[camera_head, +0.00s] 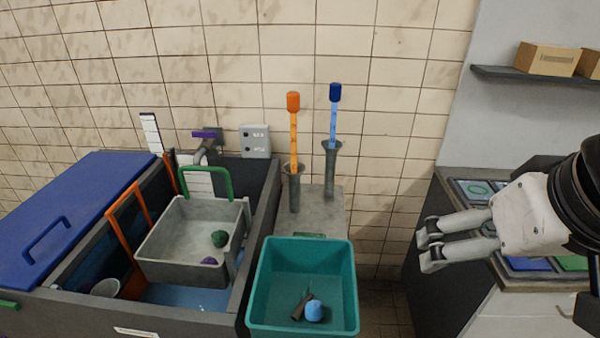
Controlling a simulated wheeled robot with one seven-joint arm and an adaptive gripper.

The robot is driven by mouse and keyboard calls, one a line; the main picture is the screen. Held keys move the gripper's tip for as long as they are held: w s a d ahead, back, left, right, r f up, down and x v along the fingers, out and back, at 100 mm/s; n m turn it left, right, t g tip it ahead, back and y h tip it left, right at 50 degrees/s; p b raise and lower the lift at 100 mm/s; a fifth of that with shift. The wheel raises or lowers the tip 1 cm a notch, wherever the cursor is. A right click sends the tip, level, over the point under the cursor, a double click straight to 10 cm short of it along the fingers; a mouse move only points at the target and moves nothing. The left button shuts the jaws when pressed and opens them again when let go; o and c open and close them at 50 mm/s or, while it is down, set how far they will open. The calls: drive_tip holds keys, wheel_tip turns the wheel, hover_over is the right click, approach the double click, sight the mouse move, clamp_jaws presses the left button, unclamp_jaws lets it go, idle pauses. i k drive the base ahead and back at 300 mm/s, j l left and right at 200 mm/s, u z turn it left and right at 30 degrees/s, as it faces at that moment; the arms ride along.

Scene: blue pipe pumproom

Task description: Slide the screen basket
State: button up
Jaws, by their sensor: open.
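The screen basket (160,262) is a grey open box in the dark trough at left. It has a green upright handle (229,184) at its back edge, and an orange frame (112,222) stands at its left. My gripper (426,245) is at the right, open and empty, pointing left. It is well apart from the basket, with the teal bin's area between them. The basket's underside is hidden.
The dark trough (262,215) holds blue water, with a blue lid (75,205) at left. A teal bin (350,262) with debris stands right of it. Orange (293,130) and blue (333,120) tools stand in holders behind. A counter (455,180) lies beneath my arm.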

sight(172, 251)
drive_tip(key=j+u, duration=0.35)
drive_tip(key=i+j+u, duration=0.1)
drive_tip(key=j+u, duration=0.25)
drive_tip(key=i+j+u, duration=0.1)
drive_tip(key=u, duration=0.25)
